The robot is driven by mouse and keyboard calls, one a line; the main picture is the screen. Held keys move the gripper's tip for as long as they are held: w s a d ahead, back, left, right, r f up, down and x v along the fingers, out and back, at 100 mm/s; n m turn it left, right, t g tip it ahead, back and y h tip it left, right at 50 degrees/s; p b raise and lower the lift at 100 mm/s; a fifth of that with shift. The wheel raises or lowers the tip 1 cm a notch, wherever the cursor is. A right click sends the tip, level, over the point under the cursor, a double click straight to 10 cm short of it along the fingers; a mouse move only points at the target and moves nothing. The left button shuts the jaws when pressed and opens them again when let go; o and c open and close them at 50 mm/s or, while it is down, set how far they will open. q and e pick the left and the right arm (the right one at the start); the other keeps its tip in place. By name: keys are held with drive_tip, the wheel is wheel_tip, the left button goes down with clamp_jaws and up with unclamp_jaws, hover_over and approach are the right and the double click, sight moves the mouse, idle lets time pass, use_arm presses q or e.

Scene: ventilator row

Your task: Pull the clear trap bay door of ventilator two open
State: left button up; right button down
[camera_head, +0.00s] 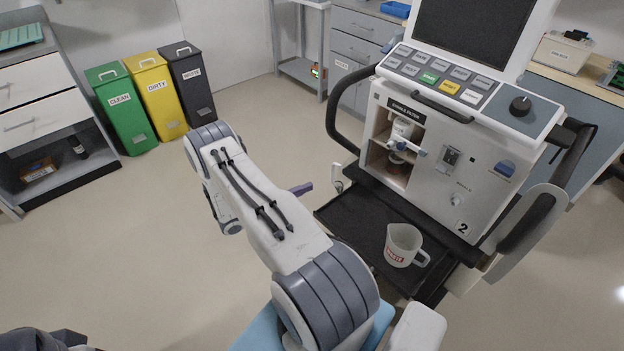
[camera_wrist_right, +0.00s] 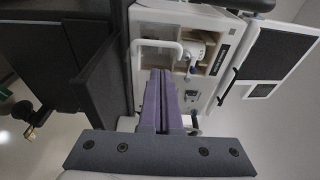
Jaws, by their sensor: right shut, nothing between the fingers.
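Ventilator two (camera_head: 435,180) is a white unit marked 2. Its bay (camera_head: 388,158), under a dark label, holds a white trap or filter; the bay also shows in the right wrist view (camera_wrist_right: 204,58). A pale U-shaped handle (camera_wrist_right: 160,43) sits beside the bay there. I cannot make out the clear door panel or how far open it stands. My right gripper (camera_head: 302,189) is left of the ventilator, apart from the bay. Its purple fingers (camera_wrist_right: 161,85) are shut and empty, pointing towards the handle. I cannot tell whether they touch it. My left gripper is not in view.
A black tray (camera_head: 350,213) juts out below the bay, with a white jug (camera_head: 404,245) on it. A dark side rail (camera_head: 342,125) curves out left of the bay. Green, yellow and black bins (camera_head: 150,95) stand at the back left. The floor between is clear.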

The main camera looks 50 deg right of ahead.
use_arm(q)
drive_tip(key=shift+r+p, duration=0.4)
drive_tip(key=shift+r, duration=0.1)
use_arm(e)
drive_tip(key=x, duration=0.8)
drive_tip(key=shift+d, duration=0.2)
drive_tip(key=shift+s, duration=0.15)
